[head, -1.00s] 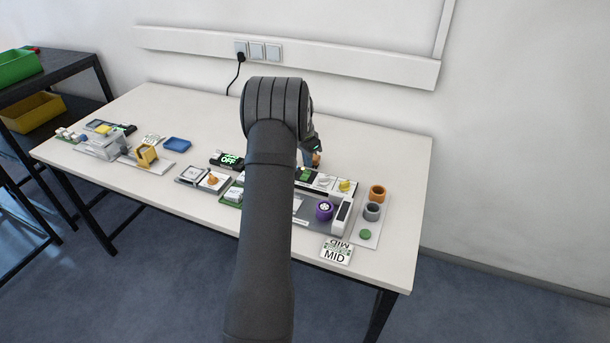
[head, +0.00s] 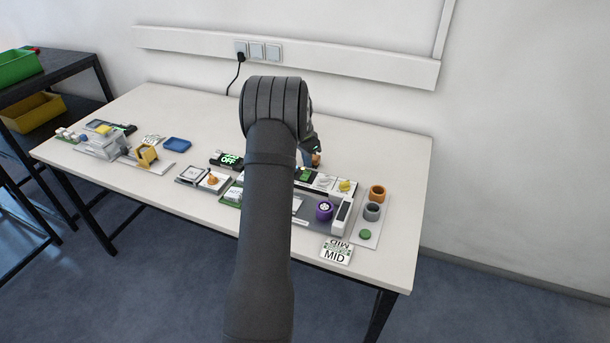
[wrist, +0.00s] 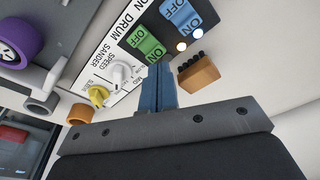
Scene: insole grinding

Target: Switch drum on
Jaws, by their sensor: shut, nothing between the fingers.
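The control panel (wrist: 112,62) carries printed words including "DRUM", "SANDER" and "SPEED". A green rocker switch (wrist: 146,42) and a blue rocker switch (wrist: 180,18) marked OFF and ON sit on it, with two glowing lamps (wrist: 182,46) beside them. The green switch also shows in the head view (head: 303,174). My gripper (wrist: 157,70) is shut and empty. Its blue fingertips are right by the near edge of the green switch; I cannot tell whether they touch it. In the head view my arm hides part of the panel.
A white knob (wrist: 120,75) and a yellow knob (wrist: 98,95) are on the panel. An orange block with dark bristles (wrist: 198,73) stands close to my fingers.

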